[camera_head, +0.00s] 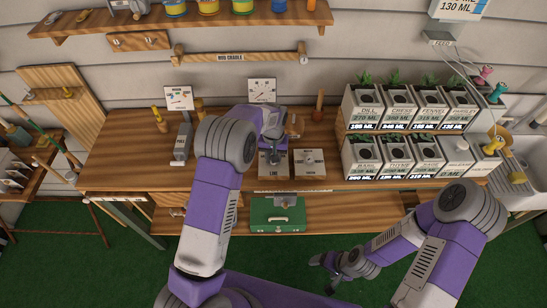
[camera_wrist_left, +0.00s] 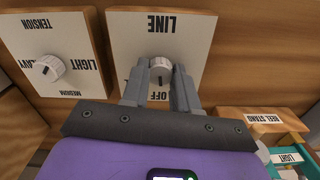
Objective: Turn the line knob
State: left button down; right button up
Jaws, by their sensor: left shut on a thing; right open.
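The line knob (camera_wrist_left: 160,62) is a small pale dial on the white LINE panel (camera_wrist_left: 188,48), which appears upside down in the left wrist view. OFF is printed on the panel near my fingers. My left gripper (camera_wrist_left: 161,78) is shut on the knob, with one finger on each side. In the head view my left gripper (camera_head: 271,143) reaches down to the LINE panel (camera_head: 274,170) and hides the knob. My right gripper (camera_head: 324,264) is open and empty, low over the green floor in front of the bench.
The TENSION panel (camera_head: 309,163) with its own knob (camera_wrist_left: 47,68) stands beside the LINE panel. Planters (camera_head: 361,160) crowd the bench's right side. A green toolbox (camera_head: 278,217) sits on the shelf below. The bench top (camera_head: 130,143) is mostly clear at left.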

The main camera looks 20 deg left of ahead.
pick_arm(q)
jog(key=shift+m, duration=0.6)
jog(key=c, duration=0.9)
grip_release()
jog(key=shift+o, duration=0.2)
jog(key=shift+r, duration=0.1)
notch_tip(320, 180, up, 8)
jog(key=shift+f, duration=0.25)
